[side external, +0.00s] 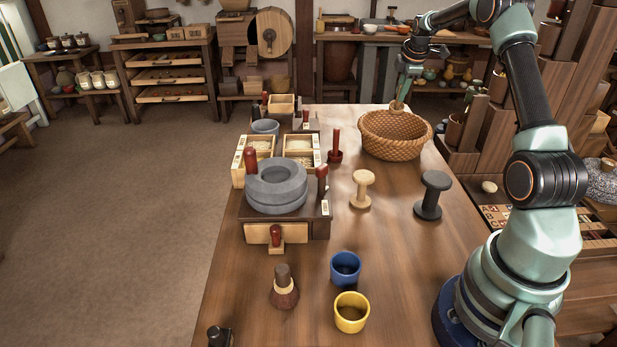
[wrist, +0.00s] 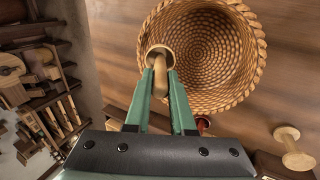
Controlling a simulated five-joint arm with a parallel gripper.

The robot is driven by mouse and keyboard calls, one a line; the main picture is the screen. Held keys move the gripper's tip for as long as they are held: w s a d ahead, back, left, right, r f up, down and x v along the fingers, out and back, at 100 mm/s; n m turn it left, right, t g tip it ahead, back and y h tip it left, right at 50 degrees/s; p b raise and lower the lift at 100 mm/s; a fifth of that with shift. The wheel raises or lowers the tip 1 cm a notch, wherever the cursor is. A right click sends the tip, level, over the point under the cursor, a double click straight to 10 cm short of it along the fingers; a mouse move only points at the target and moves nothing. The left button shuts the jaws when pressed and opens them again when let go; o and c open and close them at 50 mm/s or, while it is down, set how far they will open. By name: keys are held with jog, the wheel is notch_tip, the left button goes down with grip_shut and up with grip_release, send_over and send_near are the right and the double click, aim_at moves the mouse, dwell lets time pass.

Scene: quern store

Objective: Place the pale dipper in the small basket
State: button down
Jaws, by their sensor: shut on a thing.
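The small basket (side external: 384,150) is woven brown and stands at the far right of the table. In the wrist view the basket (wrist: 245,45) shows empty inside. My gripper (side external: 402,94) is above the basket's far rim, pointing down. In the wrist view my gripper (wrist: 161,72) is shut on the pale dipper (wrist: 160,52), a small wooden piece with a round cup end. The dipper overlaps the basket's left rim there. In the side view only a bit of the dipper (side external: 397,104) shows at the far rim; whether it touches the rim I cannot tell.
A pale spool (side external: 361,190) and a dark spool (side external: 431,195) stand in front of the basket. A red upright piece (side external: 335,147) stands left of it. Grey millstones (side external: 276,187) sit further left. A blue cup (side external: 345,268) and a yellow cup (side external: 351,313) stand nearer.

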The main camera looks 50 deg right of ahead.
notch_tip(320, 180, down, 9)
jog(key=shift+f, duration=0.1)
dwell(0.4)
jog(key=shift+f, duration=0.15)
jog(key=c, duration=0.8)
grip_release()
jog(key=shift+o, duration=0.2)
